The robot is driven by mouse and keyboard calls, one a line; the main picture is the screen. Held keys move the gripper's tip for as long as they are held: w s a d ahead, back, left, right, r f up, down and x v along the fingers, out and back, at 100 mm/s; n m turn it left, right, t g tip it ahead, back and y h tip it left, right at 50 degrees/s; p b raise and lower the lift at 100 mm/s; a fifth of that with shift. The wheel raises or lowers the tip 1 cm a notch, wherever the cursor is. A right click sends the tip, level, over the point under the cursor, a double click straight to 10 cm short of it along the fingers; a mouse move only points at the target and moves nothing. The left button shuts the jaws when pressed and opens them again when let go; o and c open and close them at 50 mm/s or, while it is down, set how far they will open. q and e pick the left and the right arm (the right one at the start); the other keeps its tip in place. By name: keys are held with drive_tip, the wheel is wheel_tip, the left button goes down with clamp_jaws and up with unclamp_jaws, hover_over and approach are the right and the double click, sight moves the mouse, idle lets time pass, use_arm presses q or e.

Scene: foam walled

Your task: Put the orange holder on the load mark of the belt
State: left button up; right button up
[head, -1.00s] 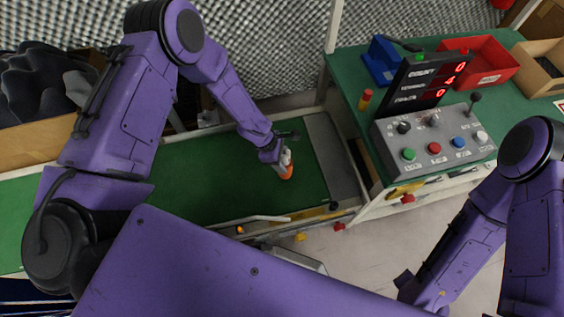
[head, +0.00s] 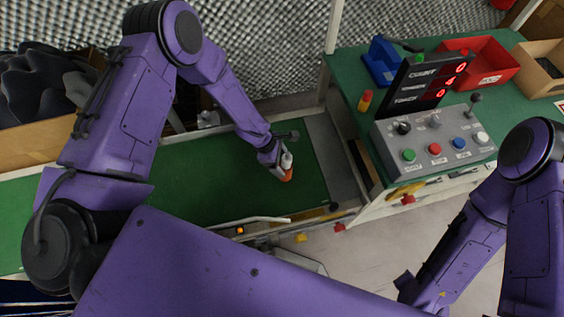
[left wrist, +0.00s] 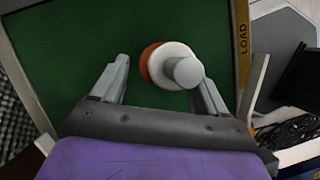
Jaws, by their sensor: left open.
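The orange holder (head: 287,176), with a white upper part, is at the right part of the green belt (head: 215,190) in the head view. In the left wrist view its orange rim (left wrist: 151,62) shows beside a white round top and grey knob. My left gripper (head: 280,151) is open over it, with a finger on each side in the left wrist view (left wrist: 160,84); the holder is nearer the right finger. A yellow strip marked LOAD (left wrist: 243,42) runs along the belt's edge. Only a dark end of my right gripper (head: 404,284) shows, low in the head view.
A grey plate (head: 331,155) closes the belt's right end. A bench to the right bears a button panel (head: 433,145), a display, a red bin (head: 487,62), a blue bin (head: 383,63) and a cardboard box. A pale rail (head: 250,220) borders the belt's near side.

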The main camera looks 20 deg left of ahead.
use_arm(q)
drive_tip(key=p+v, duration=0.1)
drive_tip(key=v, duration=0.9)
drive_tip(key=shift+r, duration=0.4)
